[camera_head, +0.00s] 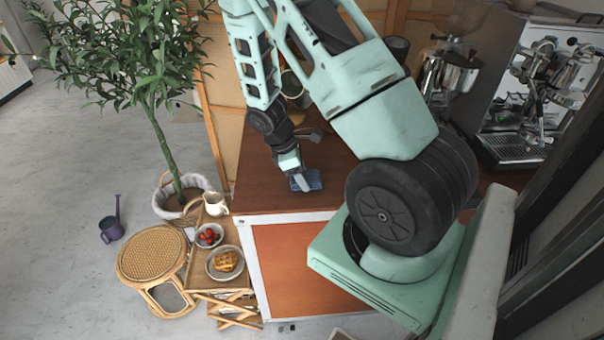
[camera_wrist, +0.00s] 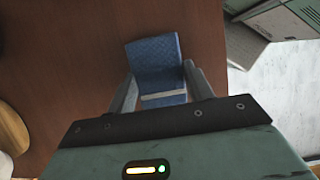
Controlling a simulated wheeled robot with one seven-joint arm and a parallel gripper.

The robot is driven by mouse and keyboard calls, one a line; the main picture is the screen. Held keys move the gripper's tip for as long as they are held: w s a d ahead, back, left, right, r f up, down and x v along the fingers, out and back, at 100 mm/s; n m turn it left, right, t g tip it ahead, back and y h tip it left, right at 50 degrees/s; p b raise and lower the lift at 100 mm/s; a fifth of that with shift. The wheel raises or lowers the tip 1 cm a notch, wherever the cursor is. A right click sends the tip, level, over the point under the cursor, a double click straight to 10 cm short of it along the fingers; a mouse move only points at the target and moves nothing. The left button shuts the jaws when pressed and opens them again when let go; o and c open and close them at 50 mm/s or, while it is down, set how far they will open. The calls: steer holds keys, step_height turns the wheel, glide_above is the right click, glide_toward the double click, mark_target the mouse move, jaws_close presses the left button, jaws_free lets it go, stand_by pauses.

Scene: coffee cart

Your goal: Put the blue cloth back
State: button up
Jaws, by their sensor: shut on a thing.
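The blue cloth (camera_head: 313,180) is a small folded textured piece at the front edge area of the brown cart top (camera_head: 250,180). It also shows in the wrist view (camera_wrist: 155,60), between and beyond the fingers. My gripper (camera_head: 303,184) points down at the cloth, and its two fingers (camera_wrist: 160,88) are shut on it. In the wrist view a pale strip crosses the cloth near the fingers. I cannot tell whether the cloth rests on the wood or is slightly above it.
An espresso machine (camera_head: 545,85) and a grinder (camera_head: 447,75) stand at the back right. A small tray table at the front left holds a white pitcher (camera_head: 216,204), a bowl of red fruit (camera_head: 209,236) and a plate of waffles (camera_head: 225,263). A potted plant (camera_head: 160,130) stands left. The wood left of my gripper is clear.

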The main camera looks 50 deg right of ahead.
steer(key=shift+f, duration=0.15)
steer(key=o, duration=1.4)
steer(key=b+v, duration=0.2)
steer(key=v, duration=0.9)
steer(key=a+r+t+y, duration=0.15)
steer(key=a+r, duration=0.25)
steer(key=a, duration=0.9)
steer(key=shift+t+y, duration=0.95)
steer(key=s+a+r, duration=0.1)
steer(key=s+a, duration=0.4)
steer(key=a, duration=0.2)
steer(key=s+a+r, duration=0.2)
steer(key=s+a, duration=0.3)
steer(key=a, duration=0.2)
steer(key=s+a+r, duration=0.2)
steer(key=s+a, duration=0.3)
steer(key=a, duration=0.2)
steer(key=shift+s+r, duration=0.2)
steer(key=shift+r, duration=0.05)
